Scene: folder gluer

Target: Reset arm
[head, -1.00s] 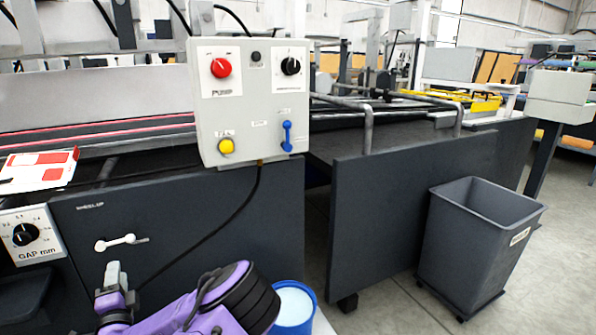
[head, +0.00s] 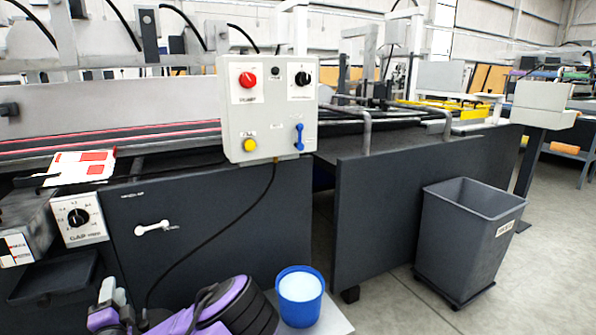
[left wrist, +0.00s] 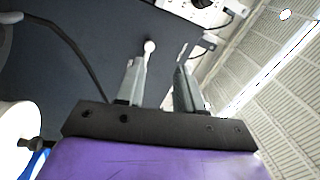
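My left gripper (left wrist: 158,82) shows in the left wrist view with its two grey fingers apart and nothing between them. In the head view my left gripper (head: 107,290) is low at the left, in front of the dark machine panel (head: 215,215), below the white handle (head: 153,228). The handle also shows beyond the fingers in the left wrist view (left wrist: 150,46); the gripper is apart from it. My right gripper is out of view.
A control box (head: 270,110) with red, black, yellow and blue controls is fixed to the machine. A blue bucket (head: 300,312) stands beside my left arm. A grey bin (head: 465,245) stands at the right on open floor. A red-and-white carton (head: 80,166) lies at the left.

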